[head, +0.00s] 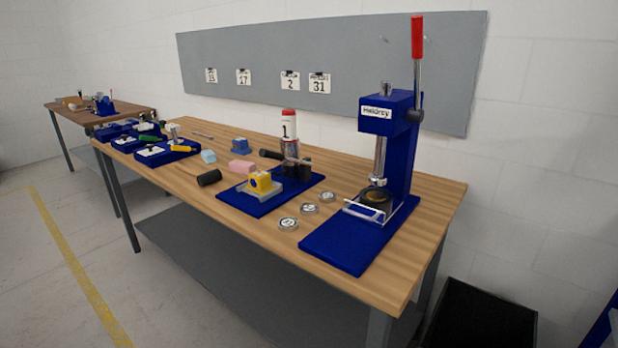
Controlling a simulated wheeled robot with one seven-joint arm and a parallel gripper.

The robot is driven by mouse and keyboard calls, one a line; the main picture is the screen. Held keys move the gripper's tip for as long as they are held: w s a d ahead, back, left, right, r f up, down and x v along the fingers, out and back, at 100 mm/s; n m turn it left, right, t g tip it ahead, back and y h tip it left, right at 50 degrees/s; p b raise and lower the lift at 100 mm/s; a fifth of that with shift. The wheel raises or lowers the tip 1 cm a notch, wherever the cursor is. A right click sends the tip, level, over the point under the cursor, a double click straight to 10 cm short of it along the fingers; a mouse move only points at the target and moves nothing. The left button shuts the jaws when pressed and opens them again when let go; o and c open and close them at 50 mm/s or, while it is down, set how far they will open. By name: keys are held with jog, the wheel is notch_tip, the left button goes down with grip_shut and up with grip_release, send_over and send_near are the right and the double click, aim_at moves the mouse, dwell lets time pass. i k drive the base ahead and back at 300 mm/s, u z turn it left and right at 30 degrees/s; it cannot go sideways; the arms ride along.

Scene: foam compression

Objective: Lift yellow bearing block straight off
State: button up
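The yellow bearing block (261,182) sits on a grey metal plate (272,190) in the middle of the wooden table. The plate rests on a flat blue base (252,205). The block looks upright, and its top and near faces are in plain sight. Nothing visibly holds it. At this size I cannot tell how it is seated on the plate. My gripper does not show in the head view.
A tall blue press (390,150) with a red handle stands to the right. Several round discs (288,223) lie nearby. A pink block (242,167) and a black cylinder (209,177) lie left.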

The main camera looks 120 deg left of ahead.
aim_at(260, 180)
jog(key=u, duration=0.85)
jog(key=i, duration=0.1)
jog(key=u, duration=3.15)
jog(key=i, duration=0.55)
jog(key=z, duration=0.15)
jog(key=k, duration=0.95)
jog(key=u, duration=0.15)
jog(key=i, duration=0.5)
jog(key=u, duration=0.05)
